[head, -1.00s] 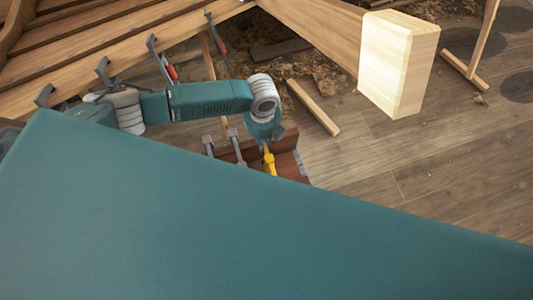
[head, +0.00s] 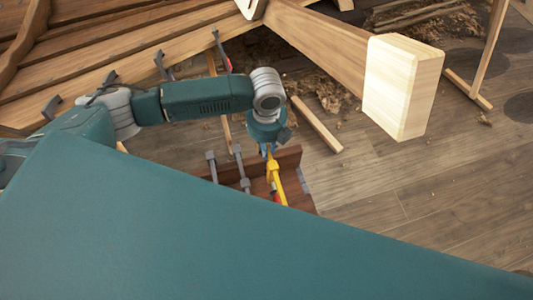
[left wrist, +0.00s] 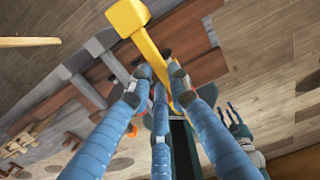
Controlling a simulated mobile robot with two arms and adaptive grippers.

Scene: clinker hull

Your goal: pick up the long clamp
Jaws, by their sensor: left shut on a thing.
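The long clamp, taken to be the yellow one (head: 274,178), is at the dark red-brown wooden box or rack (head: 289,160) in the head view. My left gripper (head: 267,150) is shut on it from above. In the left wrist view the blue fingers (left wrist: 160,85) close around the clamp's yellow bar (left wrist: 147,47), with its blocky yellow head (left wrist: 128,17) beyond them. I cannot tell whether the clamp is clear of the box. Its lower end is hidden in the head view. What looks like my right gripper (left wrist: 232,115) shows small in the left wrist view.
Grey clamps (head: 240,165) stand close to the left of the yellow one. A loose wooden strip (head: 317,125) lies on the floor behind. The planked hull (head: 130,55) with clamps on its edge is at upper left. A pale beam end (head: 402,88) juts in at right. Floor right of the box is clear.

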